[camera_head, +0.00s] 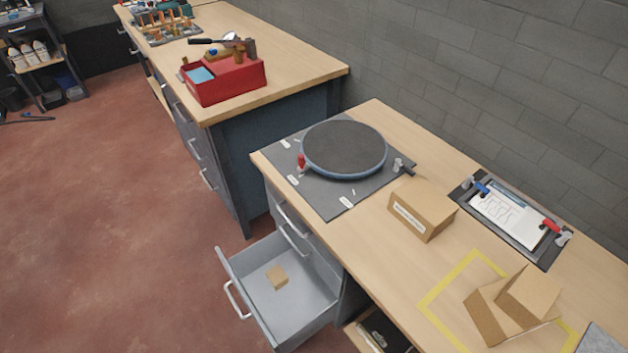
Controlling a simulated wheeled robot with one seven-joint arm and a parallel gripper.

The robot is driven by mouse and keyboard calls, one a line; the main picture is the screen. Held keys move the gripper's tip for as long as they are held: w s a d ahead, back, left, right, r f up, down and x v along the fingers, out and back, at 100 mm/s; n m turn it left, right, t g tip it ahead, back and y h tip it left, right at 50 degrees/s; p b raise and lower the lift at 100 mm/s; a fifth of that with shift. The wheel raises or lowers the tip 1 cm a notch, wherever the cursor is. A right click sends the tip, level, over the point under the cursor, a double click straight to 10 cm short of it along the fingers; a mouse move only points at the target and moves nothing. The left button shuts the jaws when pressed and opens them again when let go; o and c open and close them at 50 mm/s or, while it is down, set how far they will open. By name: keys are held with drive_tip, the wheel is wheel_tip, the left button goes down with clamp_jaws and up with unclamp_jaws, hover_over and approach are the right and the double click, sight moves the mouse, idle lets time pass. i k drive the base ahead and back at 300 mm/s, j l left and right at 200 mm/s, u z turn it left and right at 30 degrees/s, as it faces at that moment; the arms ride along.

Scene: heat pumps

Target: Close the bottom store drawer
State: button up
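The bottom store drawer (317,293) is pulled out from the near workbench, toward the left. It is a grey metal drawer with a light handle (233,300) on its front panel. A small tan block (277,277) lies inside on the drawer floor. The closed drawers above it show their handles (294,222). My gripper is not in view.
The near benchtop (372,238) holds a round dark turntable (344,147), cardboard boxes (424,208) and a clipboard (506,215). Another bench with a red toolbox (224,80) stands behind. The red floor (100,220) left of the drawer is clear.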

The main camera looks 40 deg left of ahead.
sight(288, 317)
drive_tip(key=u, duration=1.55)
